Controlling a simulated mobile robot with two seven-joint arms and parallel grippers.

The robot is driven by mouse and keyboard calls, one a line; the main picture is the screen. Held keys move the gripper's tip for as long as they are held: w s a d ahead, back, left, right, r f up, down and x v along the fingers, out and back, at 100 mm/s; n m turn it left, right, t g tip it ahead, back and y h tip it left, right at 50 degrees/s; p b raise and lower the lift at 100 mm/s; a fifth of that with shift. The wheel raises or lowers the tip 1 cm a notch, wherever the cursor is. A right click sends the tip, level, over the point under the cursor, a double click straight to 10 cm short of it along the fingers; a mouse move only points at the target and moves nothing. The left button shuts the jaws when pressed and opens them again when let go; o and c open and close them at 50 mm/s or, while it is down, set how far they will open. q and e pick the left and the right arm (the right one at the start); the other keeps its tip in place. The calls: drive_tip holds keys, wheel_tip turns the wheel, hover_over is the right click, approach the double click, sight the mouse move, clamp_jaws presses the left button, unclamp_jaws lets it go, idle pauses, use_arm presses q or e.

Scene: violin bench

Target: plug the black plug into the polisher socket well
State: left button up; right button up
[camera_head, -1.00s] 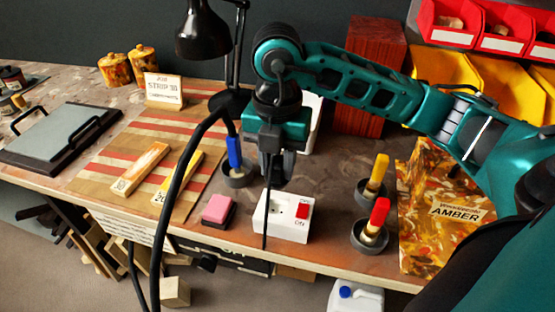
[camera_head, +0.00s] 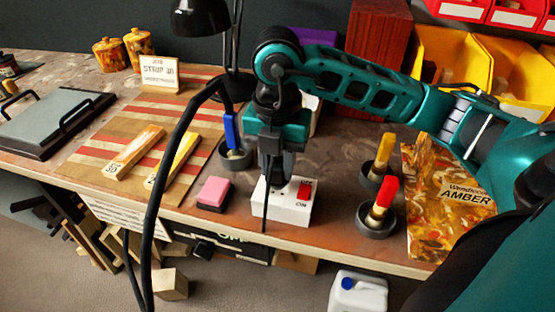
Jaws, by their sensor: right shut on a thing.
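The polisher socket is a white box (camera_head: 290,211) with a red switch (camera_head: 305,190) on its right side, near the front edge of the bench. My right gripper (camera_head: 272,178) points down over the left part of the box, with its fingertips at or just above the top face. It is shut on the black plug, which is mostly hidden between the fingers. A thin black cord (camera_head: 265,211) hangs from it across the front of the box. The socket well is hidden behind the gripper, so I cannot tell whether the plug is in it. My left gripper is out of view.
A pink block (camera_head: 214,192) lies left of the box. Cups hold a blue-handled tool (camera_head: 231,131), a yellow-handled one (camera_head: 384,150) and a red-handled one (camera_head: 386,192). A thick black cable (camera_head: 158,185) crosses the front. A lamp (camera_head: 199,17) stands behind.

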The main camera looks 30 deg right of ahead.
sight(277, 162)
use_arm(q)
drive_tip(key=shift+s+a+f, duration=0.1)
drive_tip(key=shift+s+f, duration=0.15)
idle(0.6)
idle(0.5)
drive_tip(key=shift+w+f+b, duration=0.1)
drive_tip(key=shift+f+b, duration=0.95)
drive_tip(key=shift+b, duration=0.1)
use_arm(e)
drive_tip(key=shift+f, duration=1.3)
drive_tip(key=o, duration=1.1)
drive_tip(key=shift+c, duration=0.2)
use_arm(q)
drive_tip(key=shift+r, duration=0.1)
use_arm(e)
wheel_tip(277, 162, up, 12)
drive_tip(key=p, duration=0.4)
drive_tip(key=shift+r, duration=0.35)
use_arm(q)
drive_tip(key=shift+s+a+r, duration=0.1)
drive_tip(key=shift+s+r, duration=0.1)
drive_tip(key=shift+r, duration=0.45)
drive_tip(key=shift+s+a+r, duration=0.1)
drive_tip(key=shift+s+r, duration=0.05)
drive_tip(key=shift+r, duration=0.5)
use_arm(e)
drive_tip(key=shift+r, duration=0.1)
